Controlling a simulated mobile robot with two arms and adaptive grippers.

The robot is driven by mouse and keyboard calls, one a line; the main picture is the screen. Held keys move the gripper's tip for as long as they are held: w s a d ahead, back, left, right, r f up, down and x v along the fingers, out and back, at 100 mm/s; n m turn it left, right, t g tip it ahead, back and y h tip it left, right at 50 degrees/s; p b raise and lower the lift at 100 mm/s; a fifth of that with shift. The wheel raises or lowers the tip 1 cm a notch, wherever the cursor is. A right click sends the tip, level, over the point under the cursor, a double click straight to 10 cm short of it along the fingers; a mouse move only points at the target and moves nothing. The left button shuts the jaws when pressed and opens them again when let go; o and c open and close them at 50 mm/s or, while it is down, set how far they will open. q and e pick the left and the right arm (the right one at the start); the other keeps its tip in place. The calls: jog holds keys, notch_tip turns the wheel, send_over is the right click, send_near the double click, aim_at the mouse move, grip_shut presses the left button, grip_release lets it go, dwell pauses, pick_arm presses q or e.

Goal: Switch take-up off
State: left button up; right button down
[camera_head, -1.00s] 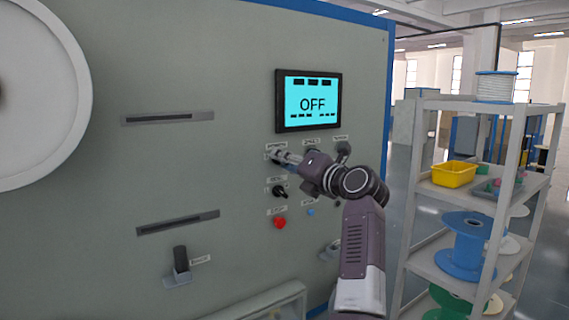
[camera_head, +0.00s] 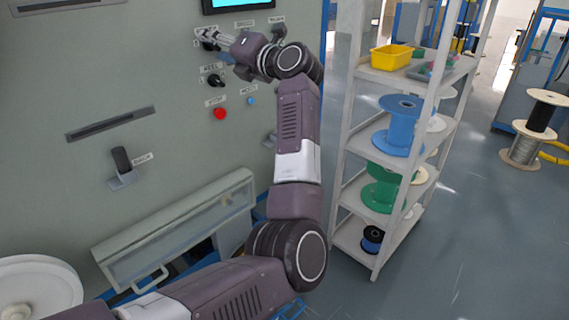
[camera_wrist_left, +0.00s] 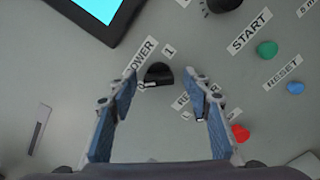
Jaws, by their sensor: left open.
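The take-up's grey control panel (camera_head: 150,75) fills the left of the head view. My left gripper (camera_head: 207,40) is up at its upper labelled knob, mostly hiding it. In the left wrist view, my open left gripper (camera_wrist_left: 161,90) has its two blue-padded fingers on either side of the black power knob (camera_wrist_left: 158,73), apart from it. The knob has a partly hidden power label and a "1" mark. The cyan display (camera_wrist_left: 95,8) shows only in part, with no readable text now. My right gripper is not in view.
Below are a black reel knob (camera_head: 214,80), a red stop button (camera_head: 220,113) and a blue reset button (camera_head: 250,101). A green start button (camera_wrist_left: 267,48) shows in the wrist view. A shelf rack (camera_head: 352,195) with spools stands right of the panel.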

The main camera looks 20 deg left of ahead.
pick_arm(q)
jog(key=m+p, duration=0.3)
jog(key=m, duration=0.2)
jog(key=d+m+p, duration=0.1)
jog(key=m+p, duration=0.3)
jog(key=m, duration=0.2)
jog(key=m+p, duration=0.3)
jog(key=m, duration=0.3)
jog(key=shift+s+d+f, duration=0.2)
jog(key=shift+s+d, duration=0.05)
jog(key=b+v, duration=0.2)
jog(key=v, duration=0.5)
jog(key=w+d+f+m+t+h+b, duration=0.2)
jog(key=d+f+m+t+h, duration=0.1)
jog(key=f, duration=0.9)
jog(key=w+d+f+m+t+h+b, duration=0.2)
jog(key=f+m+t, duration=0.3)
jog(key=f+m, duration=0.3)
jog(key=w+d+f+m+t+h+b, duration=0.2)
jog(key=d+f+m+t+h, duration=0.1)
jog(key=f, duration=1.4)
jog(key=shift+d+m+t+h+b, duration=0.35)
jog(key=shift+d+m+t, duration=0.45)
jog(key=shift+d+m, duration=0.45)
jog(key=shift+w+a+f+m, duration=0.1)
jog(key=shift+a+m, duration=0.05)
jog(key=shift+m, duration=0.1)
